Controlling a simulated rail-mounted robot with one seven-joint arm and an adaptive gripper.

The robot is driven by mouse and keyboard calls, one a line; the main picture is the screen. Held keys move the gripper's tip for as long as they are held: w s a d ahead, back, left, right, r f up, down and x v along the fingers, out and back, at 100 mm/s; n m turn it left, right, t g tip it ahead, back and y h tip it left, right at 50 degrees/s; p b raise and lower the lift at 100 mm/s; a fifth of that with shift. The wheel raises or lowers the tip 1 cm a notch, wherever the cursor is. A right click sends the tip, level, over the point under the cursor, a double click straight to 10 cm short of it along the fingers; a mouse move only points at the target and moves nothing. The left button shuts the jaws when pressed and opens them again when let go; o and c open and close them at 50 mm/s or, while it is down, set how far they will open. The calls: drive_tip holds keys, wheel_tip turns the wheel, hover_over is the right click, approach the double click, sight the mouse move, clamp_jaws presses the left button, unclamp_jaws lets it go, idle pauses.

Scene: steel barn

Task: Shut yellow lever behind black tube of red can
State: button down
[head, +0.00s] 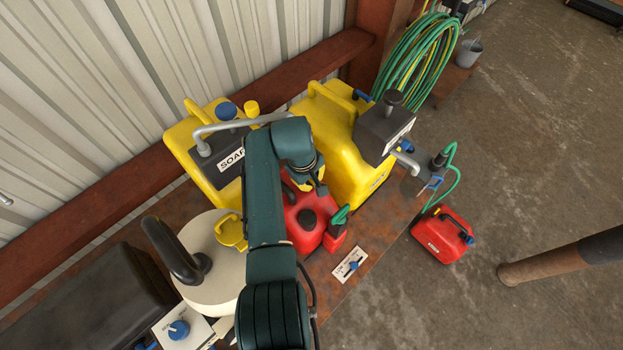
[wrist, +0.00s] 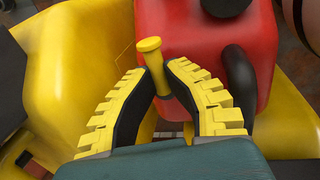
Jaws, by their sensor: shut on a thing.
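The red can (head: 302,226) stands on the rusty bench among yellow containers, partly covered by my arm. In the wrist view, the red can (wrist: 195,45) fills the top middle, with its curved black tube (wrist: 241,75) on the right side.
A yellow soap container (head: 187,160) stands left of my arm, and another yellow container (head: 335,130) with a dark top stands to the right. A cream round drum (head: 205,272) is near the left. A label plate with a blue knob (head: 350,265) lies in front.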

drive_tip(key=c, duration=1)
unclamp_jaws()
drive_tip(key=shift+c, duration=0.2)
wheel_tip(320, 180, up, 12)
drive_tip(key=s+a, duration=0.1)
drive_tip(key=shift+s+a+f, duration=0.15)
drive_tip(key=shift+s+a, duration=0.15)
drive_tip(key=shift+a, duration=0.05)
